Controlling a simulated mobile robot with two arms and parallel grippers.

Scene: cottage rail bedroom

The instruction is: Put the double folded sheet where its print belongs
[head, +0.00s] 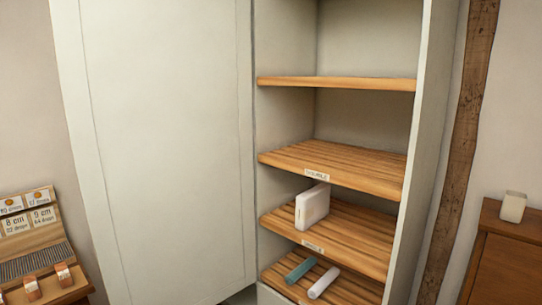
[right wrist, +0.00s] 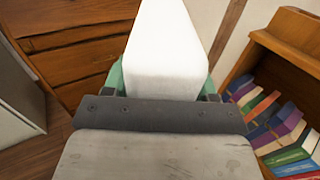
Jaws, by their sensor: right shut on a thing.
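My right gripper (right wrist: 160,90) shows only in the right wrist view. It is shut on a white block-like thing (right wrist: 165,45), probably the folded sheet, with green finger pads at its two sides. No print can be read on it. In the head view, an open cupboard (head: 423,110) has slatted wooden shelves. The label on the middle shelf (head: 345,160) seems to read DOUBLE, and this shelf is bare. The shelf below (head: 360,235) has a label that seems to read SINGLE, and a white folded bundle (head: 312,205) stands on it. My left gripper is not in view.
The lowest shelf (head: 345,290) holds a teal roll (head: 300,269) and a white roll (head: 323,283). A closed pale door panel (head: 165,150) is left of the shelves. A stand with cards (head: 40,235) is at left. Books (right wrist: 275,125) fill a wooden case in the wrist view.

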